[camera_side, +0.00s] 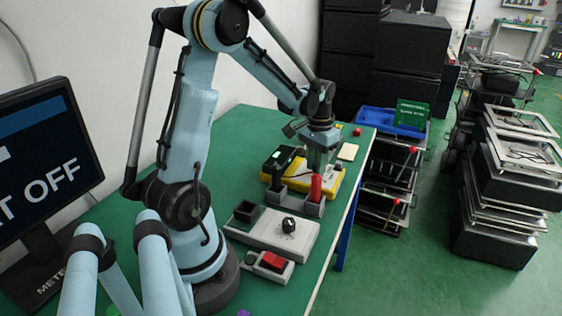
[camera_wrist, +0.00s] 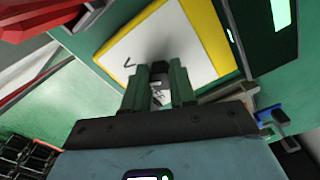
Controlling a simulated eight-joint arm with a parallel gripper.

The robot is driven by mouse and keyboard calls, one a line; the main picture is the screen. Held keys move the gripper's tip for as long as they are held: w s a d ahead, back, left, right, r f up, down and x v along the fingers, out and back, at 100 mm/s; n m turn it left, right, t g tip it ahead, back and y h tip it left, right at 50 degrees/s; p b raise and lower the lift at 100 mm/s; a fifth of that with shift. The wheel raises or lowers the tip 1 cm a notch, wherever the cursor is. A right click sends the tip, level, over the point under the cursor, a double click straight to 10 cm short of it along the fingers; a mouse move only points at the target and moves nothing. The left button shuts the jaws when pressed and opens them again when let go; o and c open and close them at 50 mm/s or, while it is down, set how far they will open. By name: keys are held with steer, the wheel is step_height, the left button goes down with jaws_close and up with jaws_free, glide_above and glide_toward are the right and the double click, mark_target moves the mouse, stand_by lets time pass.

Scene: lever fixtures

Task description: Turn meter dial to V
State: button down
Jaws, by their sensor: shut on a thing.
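The meter is a yellow box (camera_side: 299,181) on the green table in the side view, with a dark part and a lit green screen (camera_side: 276,156) at its left. In the wrist view its white face (camera_wrist: 195,30) has a yellow border (camera_wrist: 205,12), and the lit screen (camera_wrist: 281,13) is at top right. My gripper (camera_side: 318,170) is over the meter. In the wrist view its green fingers (camera_wrist: 159,78) are shut on the dark dial (camera_wrist: 159,67). One dark mark (camera_wrist: 129,63) shows left of the dial. The dial's pointer and other marks are hidden or unclear.
A grey holder (camera_side: 296,203) with a red probe (camera_side: 316,187) and a black probe (camera_side: 277,176) stands in front of the meter. A monitor (camera_side: 45,160) reads "T OFF".

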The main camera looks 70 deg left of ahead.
steer(key=shift+a+m, duration=0.1)
steer(key=shift+m, duration=1.8)
steer(key=c, duration=0.9)
jaws_free()
steer(key=shift+r, duration=0.15)
step_height(320, 180, up, 12)
steer(key=shift+f, duration=0.1)
steer(key=s+d+t, duration=0.1)
steer(key=d+t, duration=0.1)
steer(key=d, duration=0.4)
steer(key=s+d+f+t, duration=0.1)
steer(key=s+d+t, duration=0.1)
steer(key=d, duration=0.5)
steer(key=s+d+f+t, duration=0.1)
steer(key=s+d+t, duration=0.1)
steer(key=d, duration=0.5)
steer(key=shift+s+t, duration=0.1)
steer(key=shift+t, duration=0.5)
